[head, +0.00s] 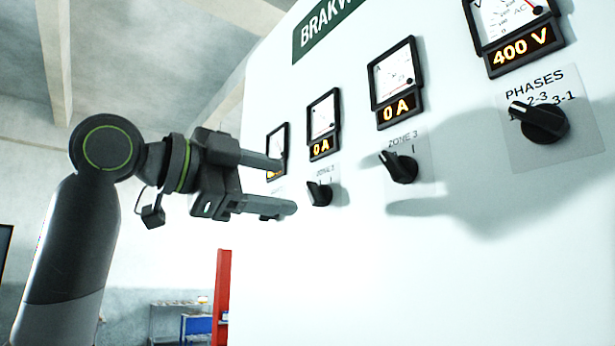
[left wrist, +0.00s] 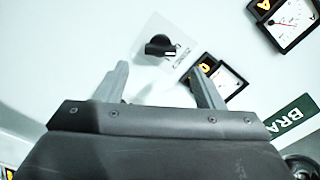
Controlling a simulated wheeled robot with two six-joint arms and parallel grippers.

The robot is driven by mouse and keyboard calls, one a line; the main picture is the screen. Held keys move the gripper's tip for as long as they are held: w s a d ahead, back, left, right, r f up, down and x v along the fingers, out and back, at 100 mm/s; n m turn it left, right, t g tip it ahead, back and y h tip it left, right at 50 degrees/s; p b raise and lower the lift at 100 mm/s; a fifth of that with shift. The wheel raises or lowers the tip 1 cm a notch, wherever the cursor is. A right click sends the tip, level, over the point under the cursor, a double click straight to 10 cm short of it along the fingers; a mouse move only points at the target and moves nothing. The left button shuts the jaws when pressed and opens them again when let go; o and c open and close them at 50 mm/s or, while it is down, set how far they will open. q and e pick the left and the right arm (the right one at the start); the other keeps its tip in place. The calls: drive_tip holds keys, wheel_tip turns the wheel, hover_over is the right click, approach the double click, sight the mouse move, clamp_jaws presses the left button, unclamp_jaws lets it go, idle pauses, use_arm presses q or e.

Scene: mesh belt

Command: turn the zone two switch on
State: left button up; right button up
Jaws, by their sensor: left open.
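The zone two switch (head: 319,193) is a black rotary knob on a clear plate on the white panel, under a meter reading 0 A. Its pointer leans up and left; its small label is hard to read. My left gripper (head: 283,187) is open and empty, its fingers reaching toward the panel just left of this knob, apart from it. In the left wrist view, a black knob (left wrist: 160,46) shows ahead of the open fingers (left wrist: 160,88), untouched; its label is too blurred to tell which zone. My right gripper is not in view.
The zone 3 knob (head: 398,167) and the phases knob (head: 540,121) stick out farther right. Meters line the panel above, one reading 400 V (head: 520,50). My left gripper covers the area under the leftmost meter (head: 277,140). A red post (head: 222,290) stands at lower left.

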sight(310, 191)
use_arm(q)
drive_tip(key=p+x, duration=0.2)
drive_tip(key=x, duration=0.4)
drive_tip(key=shift+w+d, duration=0.1)
drive_tip(key=c, duration=1)
